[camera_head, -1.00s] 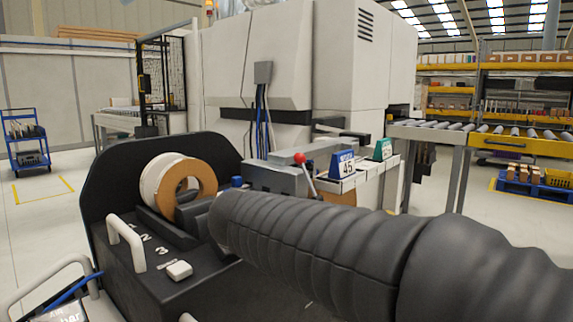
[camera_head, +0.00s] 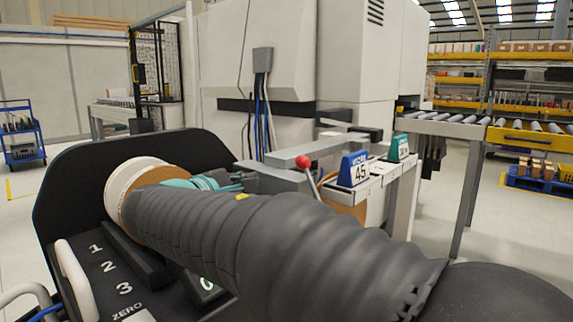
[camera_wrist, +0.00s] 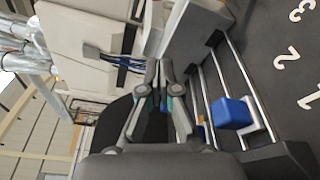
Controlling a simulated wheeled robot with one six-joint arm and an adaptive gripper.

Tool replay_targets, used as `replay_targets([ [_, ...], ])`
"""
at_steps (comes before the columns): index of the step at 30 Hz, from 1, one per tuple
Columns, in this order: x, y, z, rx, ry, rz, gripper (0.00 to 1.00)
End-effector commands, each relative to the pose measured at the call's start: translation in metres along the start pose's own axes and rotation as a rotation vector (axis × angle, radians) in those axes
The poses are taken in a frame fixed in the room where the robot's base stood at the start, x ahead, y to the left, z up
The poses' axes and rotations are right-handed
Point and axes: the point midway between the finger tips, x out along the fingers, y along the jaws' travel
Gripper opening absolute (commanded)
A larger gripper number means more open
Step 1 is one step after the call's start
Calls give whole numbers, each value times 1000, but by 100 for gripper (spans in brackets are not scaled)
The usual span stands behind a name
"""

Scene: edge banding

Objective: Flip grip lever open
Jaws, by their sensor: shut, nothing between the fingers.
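A lever with a red ball knob (camera_head: 303,162) on a thin pale rod rises from the grey clamp unit (camera_head: 270,180) in the head view. The rod leans, with the ball at upper left. My gripper (camera_head: 243,178) has its teal-jointed fingers just left of the grey unit, apart from the red ball. In the wrist view my gripper (camera_wrist: 159,74) is shut and empty, its fingertips close together. A blue block (camera_wrist: 231,113) sits on a rail to the right of the fingers there. I cannot make out the red ball in the wrist view.
A cardboard-and-white tape roll (camera_head: 128,188) stands behind my arm. The large white machine (camera_head: 260,90) is behind. A roller conveyor (camera_head: 460,122) is at the right.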

Motion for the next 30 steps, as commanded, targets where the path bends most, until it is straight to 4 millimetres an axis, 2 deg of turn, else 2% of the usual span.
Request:
replay_targets([
  [6,-7,1,-5,-1,14,5,0],
  [11,-3,1,-6,-1,13,4,0],
  [17,25,1,-4,-2,8,1,0],
  [28,95,1,-4,-1,7,1,0],
  [29,99,1,-4,0,8,1,0],
  [30,98,2,6,2,8,2,0],
])
